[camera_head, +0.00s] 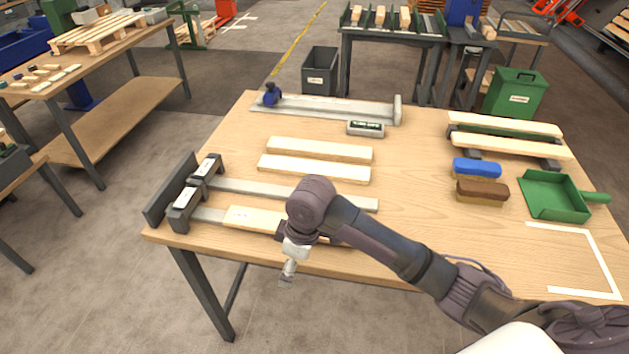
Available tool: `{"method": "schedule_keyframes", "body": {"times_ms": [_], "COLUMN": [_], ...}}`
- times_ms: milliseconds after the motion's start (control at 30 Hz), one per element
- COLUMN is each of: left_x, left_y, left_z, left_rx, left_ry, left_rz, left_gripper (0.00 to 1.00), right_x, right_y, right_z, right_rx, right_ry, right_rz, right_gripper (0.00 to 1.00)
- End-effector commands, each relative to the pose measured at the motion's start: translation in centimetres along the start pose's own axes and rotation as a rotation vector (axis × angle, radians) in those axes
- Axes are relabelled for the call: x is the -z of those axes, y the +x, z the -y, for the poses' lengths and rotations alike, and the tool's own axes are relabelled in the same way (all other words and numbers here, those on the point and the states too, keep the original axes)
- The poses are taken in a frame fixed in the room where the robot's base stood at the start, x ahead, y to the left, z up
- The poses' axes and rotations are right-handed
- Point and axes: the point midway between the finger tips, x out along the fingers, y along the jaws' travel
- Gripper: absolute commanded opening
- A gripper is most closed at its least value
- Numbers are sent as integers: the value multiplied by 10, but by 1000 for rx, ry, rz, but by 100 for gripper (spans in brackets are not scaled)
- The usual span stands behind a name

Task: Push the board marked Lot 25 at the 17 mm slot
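A slot fixture stands at the table's left edge, with a near labelled block (183,208) and a far labelled block (208,168) before a dark end plate (170,190). The slot widths are too small to read. A pale board (250,217) lies on the near grey rail, its left end short of the near block. My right arm covers its right end, and its lot mark is not legible. The far rail (270,190) is bare. My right gripper (287,276) points down near the table's front edge, beside the board; its fingers are unclear. My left gripper is not in view.
Two loose boards (320,150) (315,169) lie behind the fixture. A measuring rail (330,107) and a small display box (366,129) are at the back. Blue (477,168) and brown (482,192) brushes and a green dustpan (553,196) are at right.

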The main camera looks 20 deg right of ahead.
Motion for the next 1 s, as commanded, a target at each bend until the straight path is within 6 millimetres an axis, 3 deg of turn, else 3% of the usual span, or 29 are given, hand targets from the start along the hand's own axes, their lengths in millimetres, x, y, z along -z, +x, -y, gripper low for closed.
{"method": "schedule_keyframes", "body": {"times_ms": [33,200,300,467,667,1000], "left_x": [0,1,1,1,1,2], "left_y": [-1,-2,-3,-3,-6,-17], "left_z": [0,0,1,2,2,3], "left_rx": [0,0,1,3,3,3], "left_ry": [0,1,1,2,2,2], "left_rz": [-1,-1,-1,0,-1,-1], "left_gripper": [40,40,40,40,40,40], "right_x": [5,6,3,-1,-4,-18], "right_y": [-19,-81,-112,-139,-127,-64], "right_z": [-22,-79,-102,-118,-119,-120], "right_rx": [-19,-29,-28,-23,-18,-18], "right_ry": [-24,-66,-63,-54,-53,-53], "right_rz": [30,141,181,208,213,212], "right_gripper": [92,92,92,92,92,92]}}
